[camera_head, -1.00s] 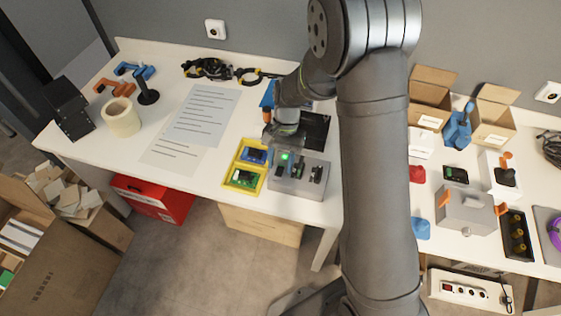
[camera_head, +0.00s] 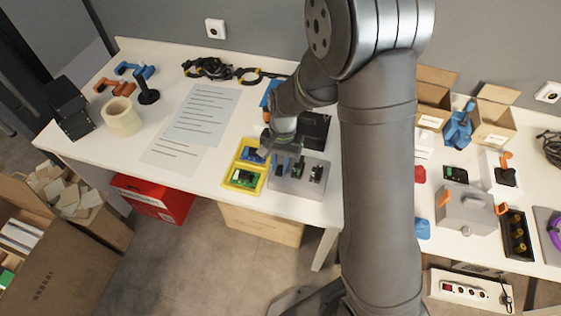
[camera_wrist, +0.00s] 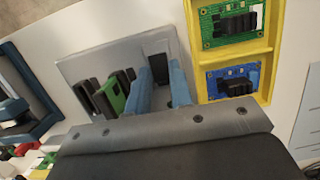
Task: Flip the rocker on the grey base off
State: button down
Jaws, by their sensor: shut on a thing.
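The grey base (camera_head: 298,187) stands near the front edge of the white table. My gripper (camera_head: 289,167) is down at the base. In the wrist view its two blue fingers (camera_wrist: 161,84) stand on either side of a dark rocker (camera_wrist: 158,68) and are shut on it. Much of the rocker is hidden by the fingers, so its tilt cannot be told.
A yellow tray (camera_head: 228,180) with green and blue circuit boards stands close to the left of the base. Printed sheets (camera_head: 205,115) lie farther left. A black box (camera_head: 314,130) stands behind. A second table with cartons and devices is at the right.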

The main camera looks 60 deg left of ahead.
jog(key=shift+s+y, duration=0.1)
jog(key=shift+y, duration=0.2)
jog(key=c, duration=1.3)
grip_release()
jog(key=shift+r, duration=0.1)
jog(key=r, duration=0.5)
jog(key=w+a+r, duration=0.1)
jog(key=r, duration=1.1)
jog(key=shift+w+a+r, duration=0.1)
jog(key=shift+w+a, duration=0.15)
jog(key=shift+w, duration=0.1)
jog(key=f, duration=0.5)
jog(key=s+d+f, duration=0.1)
jog(key=f, duration=1.1)
jog(key=shift+s+d+f, duration=0.2)
jog(key=shift+s+d, duration=0.1)
jog(key=shift+s, duration=0.05)
